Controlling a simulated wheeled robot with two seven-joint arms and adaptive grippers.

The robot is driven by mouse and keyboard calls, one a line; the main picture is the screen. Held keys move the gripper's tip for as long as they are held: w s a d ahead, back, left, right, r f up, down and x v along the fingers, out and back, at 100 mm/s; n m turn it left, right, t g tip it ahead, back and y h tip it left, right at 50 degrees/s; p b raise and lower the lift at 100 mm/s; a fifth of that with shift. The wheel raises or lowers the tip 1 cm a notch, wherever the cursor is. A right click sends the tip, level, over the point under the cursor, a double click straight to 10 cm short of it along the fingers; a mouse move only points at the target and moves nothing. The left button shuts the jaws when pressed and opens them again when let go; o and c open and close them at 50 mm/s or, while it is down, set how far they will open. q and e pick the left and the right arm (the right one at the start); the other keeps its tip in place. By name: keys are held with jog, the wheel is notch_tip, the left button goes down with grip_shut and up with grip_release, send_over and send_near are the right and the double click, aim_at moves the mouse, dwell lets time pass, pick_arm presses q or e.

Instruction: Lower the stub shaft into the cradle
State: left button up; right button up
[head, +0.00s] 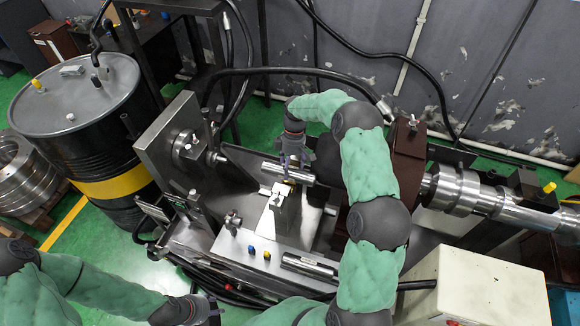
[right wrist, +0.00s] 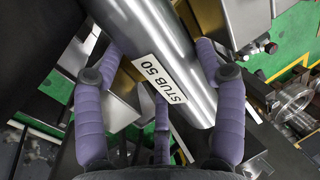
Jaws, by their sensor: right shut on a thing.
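The stub shaft (head: 301,177) is a short bright steel cylinder, lying roughly level over the middle of the fixture. Its label "STUB 50" shows in the right wrist view, where the shaft (right wrist: 155,45) runs between my purple fingers. My right gripper (head: 291,160) comes from above and is shut on the shaft. The cradle (head: 279,196) is a pale metal block on a wedge-shaped stand, just below the shaft. Whether the shaft touches it I cannot tell. My left gripper (head: 211,309) is low at the bottom edge, away from the shaft; its finger opening is unclear.
A steel plate with a spindle (head: 187,145) stands left of the cradle. A brown housing (head: 408,150) and a large shaft (head: 465,190) stand to the right. Another steel cylinder (head: 310,265) lies on the front plate. A black drum (head: 85,120) is at the left.

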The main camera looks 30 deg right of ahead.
jog(key=shift+f+b, duration=0.9)
jog(key=shift+f, duration=0.85)
jog(key=o, duration=1.4)
jog(key=shift+c, duration=0.2)
notch_tip(320, 180, up, 10)
